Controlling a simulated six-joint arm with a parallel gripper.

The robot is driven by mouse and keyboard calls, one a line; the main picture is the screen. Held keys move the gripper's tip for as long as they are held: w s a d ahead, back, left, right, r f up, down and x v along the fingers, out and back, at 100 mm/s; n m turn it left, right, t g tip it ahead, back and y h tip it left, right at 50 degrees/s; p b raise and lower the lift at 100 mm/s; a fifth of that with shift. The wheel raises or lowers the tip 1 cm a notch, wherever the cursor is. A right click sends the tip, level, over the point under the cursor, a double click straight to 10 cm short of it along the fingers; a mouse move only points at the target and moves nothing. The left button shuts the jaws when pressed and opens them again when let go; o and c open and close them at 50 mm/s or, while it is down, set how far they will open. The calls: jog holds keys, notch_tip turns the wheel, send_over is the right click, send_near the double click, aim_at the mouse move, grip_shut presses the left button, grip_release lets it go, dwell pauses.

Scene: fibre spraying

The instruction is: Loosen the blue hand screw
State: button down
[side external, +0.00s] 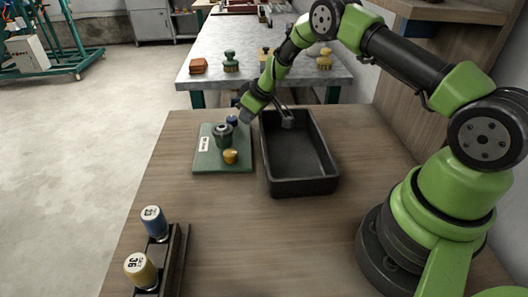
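A green plate (203,163) lies on the wooden table with a dark grey-green round fixture (223,137) in its middle. The blue hand screw (232,120) is small and sits at the far side of this fixture, partly hidden by it. I see nothing clearly held.
The deep black tray (266,165) stands right beside the plate. A grey bench (205,82) with brushes stands behind. The table's middle front is clear.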

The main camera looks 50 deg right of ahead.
jog(key=shift+s+r, duration=0.2)
jog(key=shift+r, duration=2.75)
jog(key=shift+a+f, duration=0.35)
jog(key=shift+f, duration=0.65)
jog(key=shift+a+f, duration=0.3)
jog(key=shift+f, duration=0.75)
jog(key=shift+a+f, duration=0.35)
jog(key=shift+f, duration=0.65)
jog(key=shift+d, duration=0.1)
